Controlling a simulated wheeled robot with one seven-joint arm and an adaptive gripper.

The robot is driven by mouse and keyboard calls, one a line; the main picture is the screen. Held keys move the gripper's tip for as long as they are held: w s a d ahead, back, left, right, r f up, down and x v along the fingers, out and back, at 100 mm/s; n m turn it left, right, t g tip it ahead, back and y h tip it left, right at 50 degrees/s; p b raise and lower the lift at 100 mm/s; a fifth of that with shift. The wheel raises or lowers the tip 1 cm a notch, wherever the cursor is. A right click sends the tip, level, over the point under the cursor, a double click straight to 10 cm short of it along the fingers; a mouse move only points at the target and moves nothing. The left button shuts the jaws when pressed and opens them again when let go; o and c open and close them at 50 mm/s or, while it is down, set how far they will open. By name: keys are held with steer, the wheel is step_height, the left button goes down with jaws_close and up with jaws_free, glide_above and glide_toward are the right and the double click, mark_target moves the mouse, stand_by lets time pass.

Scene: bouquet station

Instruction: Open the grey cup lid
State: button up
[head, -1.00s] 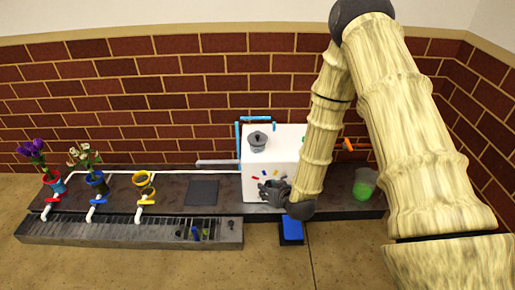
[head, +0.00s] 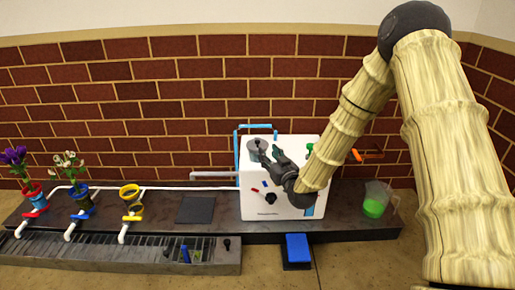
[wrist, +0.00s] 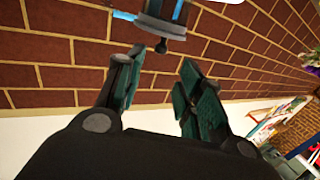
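The grey cup with its lid (head: 257,147) stands on top of the white box (head: 255,205), near the box's left side. My gripper (head: 268,154) is in front of and just right of the cup, with its fingers pointing toward it and partly covering it. In the wrist view my gripper (wrist: 164,60) is open, with nothing between the fingers. A dark grey piece with a small knob (wrist: 163,22) shows just beyond the fingertips at the top; it looks like the lidded cup, though it is cut off by the frame edge.
A blue pipe (head: 258,126) runs behind the box. A beaker of green liquid (head: 375,200) stands right of it. A blue pedal (head: 298,248) is below. Flower pots and a yellow ring (head: 130,192) stand left. A dark square plate (head: 196,210) lies between.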

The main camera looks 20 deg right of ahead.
mark_target(259, 142)
steer(key=w+b, duration=0.1)
steer(key=w, duration=0.2)
steer(key=w+b, duration=0.2)
steer(key=w, duration=0.1)
steer(key=w+a+b, duration=0.1)
steer(key=w, duration=0.2)
steer(key=shift+w+f, duration=0.1)
steer(key=shift+w, duration=0.25)
steer(key=shift+w+a+b, duration=0.1)
steer(key=shift+w+b, duration=0.2)
steer(key=shift+w, duration=0.2)
jaws_close()
